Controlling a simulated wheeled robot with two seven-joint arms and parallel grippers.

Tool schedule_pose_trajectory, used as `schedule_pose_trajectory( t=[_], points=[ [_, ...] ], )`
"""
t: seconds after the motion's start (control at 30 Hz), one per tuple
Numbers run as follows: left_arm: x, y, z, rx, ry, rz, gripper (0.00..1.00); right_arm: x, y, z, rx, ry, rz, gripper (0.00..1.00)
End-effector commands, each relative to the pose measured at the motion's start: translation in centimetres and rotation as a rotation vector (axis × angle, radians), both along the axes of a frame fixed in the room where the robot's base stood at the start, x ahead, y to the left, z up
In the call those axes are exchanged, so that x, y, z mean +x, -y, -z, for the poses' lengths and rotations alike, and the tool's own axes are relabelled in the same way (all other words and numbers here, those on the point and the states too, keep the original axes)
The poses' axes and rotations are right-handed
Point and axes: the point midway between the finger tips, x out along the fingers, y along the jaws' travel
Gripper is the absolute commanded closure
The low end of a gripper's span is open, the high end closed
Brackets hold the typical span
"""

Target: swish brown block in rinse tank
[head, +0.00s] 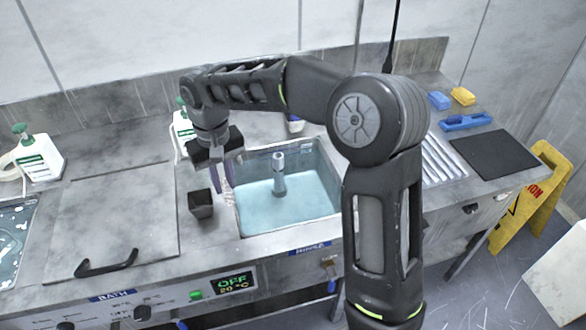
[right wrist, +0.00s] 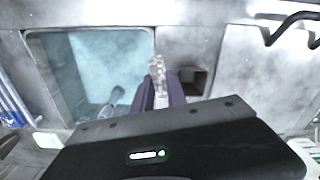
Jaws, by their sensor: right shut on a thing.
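My right gripper (head: 223,183) hangs just left of the rinse tank (head: 243,228), over the strip of counter between the tank and a small black holder. It is shut on a pale, glassy, rough-edged piece (right wrist: 157,72), which sticks out past the purple fingertips. In the right wrist view the piece appears over the tank's side rim, beside the water. The rinse tank holds light blue water, with a grey upright pipe (head: 279,178) in it. I make out no clearly brown block; the held piece looks whitish. My left gripper is out of view.
The small black open-topped holder (head: 201,204) stands left of the tank. A lidded bath (head: 120,215) with a black handle lies further left. White bottles (head: 38,157) stand behind. A black mat (head: 494,153) and blue and yellow blocks (head: 462,96) lie at right.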

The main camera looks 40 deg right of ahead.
Motion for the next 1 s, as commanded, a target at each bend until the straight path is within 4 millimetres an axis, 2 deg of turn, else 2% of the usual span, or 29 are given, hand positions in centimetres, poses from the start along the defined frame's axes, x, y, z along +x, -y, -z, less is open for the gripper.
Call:
schedule_pose_trajectory(
  t=[0.17, 0.4, 0.6, 0.77, 1.0],
  points=[
    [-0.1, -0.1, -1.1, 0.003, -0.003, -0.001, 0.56, -0.6, 3.3, -0.1, 0.001, -0.002, 0.336, 1.0],
    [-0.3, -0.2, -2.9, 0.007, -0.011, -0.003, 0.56, -2.6, 10.1, 0.4, 0.0, -0.002, 1.082, 1.0],
    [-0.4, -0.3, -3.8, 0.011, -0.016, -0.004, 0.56, -4.7, 14.3, 0.9, -0.002, -0.001, 1.606, 1.0],
    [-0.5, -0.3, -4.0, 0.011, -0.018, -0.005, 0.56, -5.4, 15.7, 1.2, -0.001, 0.001, 1.793, 1.0],
    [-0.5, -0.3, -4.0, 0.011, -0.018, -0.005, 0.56, -5.5, 15.8, 1.3, -0.001, 0.001, 1.818, 1.0]
  ],
)
